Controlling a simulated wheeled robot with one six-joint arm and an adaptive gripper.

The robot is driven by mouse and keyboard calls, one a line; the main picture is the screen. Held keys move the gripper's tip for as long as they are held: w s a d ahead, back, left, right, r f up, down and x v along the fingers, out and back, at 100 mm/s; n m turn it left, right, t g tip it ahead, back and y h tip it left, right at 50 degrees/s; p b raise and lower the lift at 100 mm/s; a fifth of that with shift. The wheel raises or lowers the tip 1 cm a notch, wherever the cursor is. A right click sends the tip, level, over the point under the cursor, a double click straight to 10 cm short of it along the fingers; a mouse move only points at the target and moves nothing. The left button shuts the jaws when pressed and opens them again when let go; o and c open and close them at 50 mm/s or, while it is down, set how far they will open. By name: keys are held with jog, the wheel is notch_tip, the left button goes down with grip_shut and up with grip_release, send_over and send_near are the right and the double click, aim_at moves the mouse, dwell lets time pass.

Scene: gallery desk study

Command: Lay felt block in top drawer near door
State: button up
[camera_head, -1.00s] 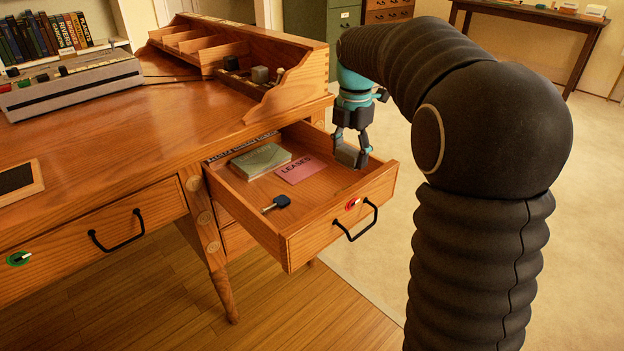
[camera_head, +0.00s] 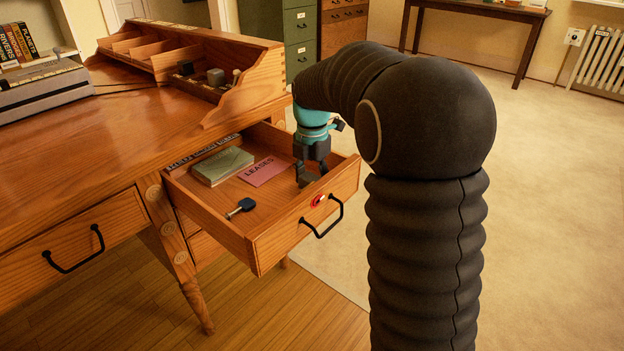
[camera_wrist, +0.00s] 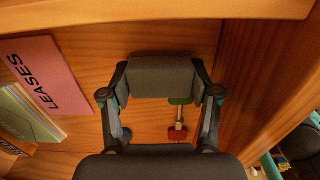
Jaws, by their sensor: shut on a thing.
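My gripper (camera_head: 311,168) is inside the open drawer (camera_head: 285,235) at the right side of the desk, close to its right wall. It is shut on a dark grey felt block (camera_wrist: 160,78), which lies across between the two fingers in the wrist view. The block (camera_head: 306,181) looks low in the drawer in the head view, partly hidden by the fingers. I cannot tell whether it touches the drawer floor.
A small item with green and red ends (camera_wrist: 179,122) shows near the block. Another drawer (camera_head: 75,245) at left is shut. Open floor lies right.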

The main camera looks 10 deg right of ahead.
aim_at(312, 177)
jog(key=o, duration=0.8)
jog(key=shift+f, duration=0.15)
notch_tip(312, 177, up, 12)
jog(key=p, duration=0.1)
jog(key=s+r+m+t, duration=0.1)
jog(key=s+r+m, duration=0.1)
jog(key=s+m, duration=0.45)
jog(key=s+f+m+t, duration=0.1)
jog(key=s+f+m, duration=0.1)
jog(key=s+m, duration=0.4)
jog(key=s+f+m+t, duration=0.2)
jog(key=s+f+m, duration=0.1)
jog(key=s+m, duration=0.3)
jog(key=s+f+m+t, duration=0.1)
jog(key=s+f+m, duration=0.2)
jog(key=s+m, duration=0.3)
jog(key=shift+s+a+m+t, duration=0.15)
jog(key=shift+s+m, duration=0.05)
jog(key=shift+s, duration=0.85)
jog(key=shift+s+a+m+t, duration=0.1)
jog(key=shift+s+m+t, duration=0.05)
jog(key=shift+s, duration=0.9)
jog(key=shift+r, duration=0.1)
